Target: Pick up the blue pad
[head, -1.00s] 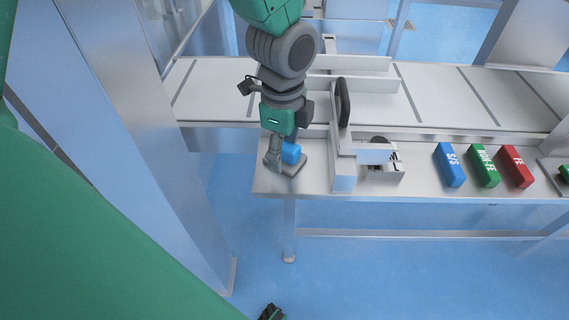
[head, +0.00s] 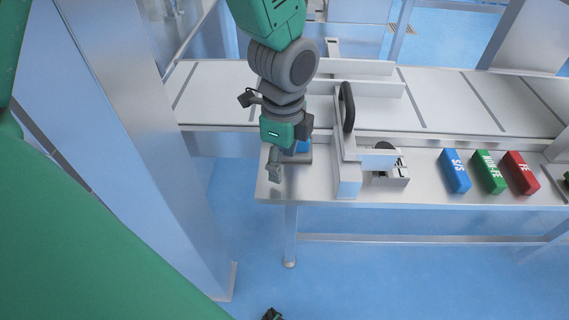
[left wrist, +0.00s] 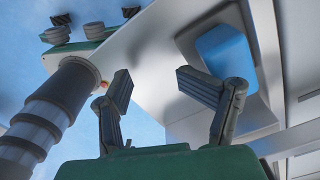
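The blue pad (head: 303,146) sits on a dark grey base at the left end of the metal table, partly hidden by my left gripper in the head view. In the left wrist view the pad (left wrist: 228,52) is at the upper right, beyond the right-hand finger and outside the gap. My left gripper (head: 275,165) points down beside the pad, to its left. In the left wrist view the left gripper (left wrist: 160,88) has its fingers spread with nothing between them. A dark tip of my right gripper (head: 271,314) shows at the bottom edge of the head view.
A metal guide with a black handle (head: 347,107) stands just right of the pad. A small white device (head: 385,168) is beside it. Blue (head: 454,171), green (head: 488,172) and red (head: 521,172) labelled blocks lie farther right. A conveyor (head: 440,98) runs behind the table.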

